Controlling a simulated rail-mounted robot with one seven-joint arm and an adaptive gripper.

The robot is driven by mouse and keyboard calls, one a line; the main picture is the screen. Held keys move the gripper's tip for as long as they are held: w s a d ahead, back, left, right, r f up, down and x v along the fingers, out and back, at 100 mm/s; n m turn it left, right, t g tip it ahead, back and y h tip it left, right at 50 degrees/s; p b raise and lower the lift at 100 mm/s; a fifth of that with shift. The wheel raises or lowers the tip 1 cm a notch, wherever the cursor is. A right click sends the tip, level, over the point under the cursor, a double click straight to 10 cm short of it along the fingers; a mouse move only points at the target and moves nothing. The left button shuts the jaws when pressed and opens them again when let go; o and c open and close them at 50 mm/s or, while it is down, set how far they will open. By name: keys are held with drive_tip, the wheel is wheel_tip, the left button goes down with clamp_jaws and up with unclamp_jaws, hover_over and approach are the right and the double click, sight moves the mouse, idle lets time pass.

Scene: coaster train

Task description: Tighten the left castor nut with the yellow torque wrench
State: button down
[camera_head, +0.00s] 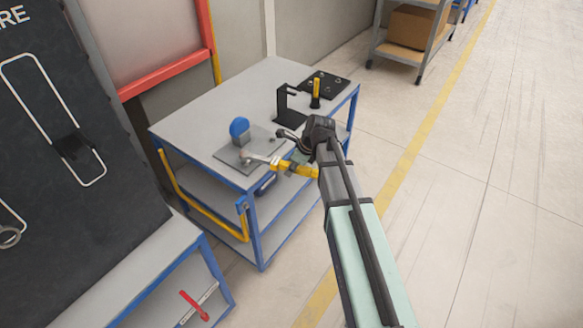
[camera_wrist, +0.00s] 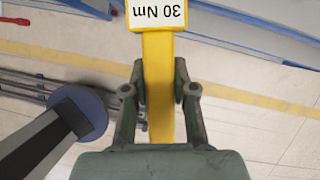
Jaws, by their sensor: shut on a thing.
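My gripper (camera_head: 302,157) is shut on the yellow torque wrench (camera_head: 292,169), near the front right edge of the workbench. In the wrist view its fingers (camera_wrist: 160,85) stand on both sides of the yellow handle (camera_wrist: 159,60), which bears an upside-down "30 Nm" label. The wrench's silver shaft points left, its head end over the grey plate (camera_head: 228,155). A blue castor wheel (camera_head: 239,127) stands upright on a grey block on this plate. The wrench head is by the plate's front part; the nut is too small to make out, and I cannot tell whether the head sits on it.
The workbench (camera_head: 190,122) also holds a black bracket stand (camera_head: 290,112) and a black plate (camera_head: 331,84) with a yellow-and-black tool (camera_head: 316,92) upright near it. A dark tool board stands at left. A shelf with a cardboard box (camera_head: 413,27) stands behind. The floor at right is clear.

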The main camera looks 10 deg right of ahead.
drive_tip(key=shift+s+a+m+p, duration=0.5)
drive_tip(key=shift+s+m, duration=0.1)
drive_tip(key=shift+s, duration=0.2)
idle(0.9)
drive_tip(key=shift+w, duration=0.15)
drive_tip(key=shift+w+d+n, duration=0.25)
drive_tip(key=shift+n, duration=0.05)
drive_tip(key=shift+r+p, duration=0.25)
drive_tip(key=shift+p, duration=0.2)
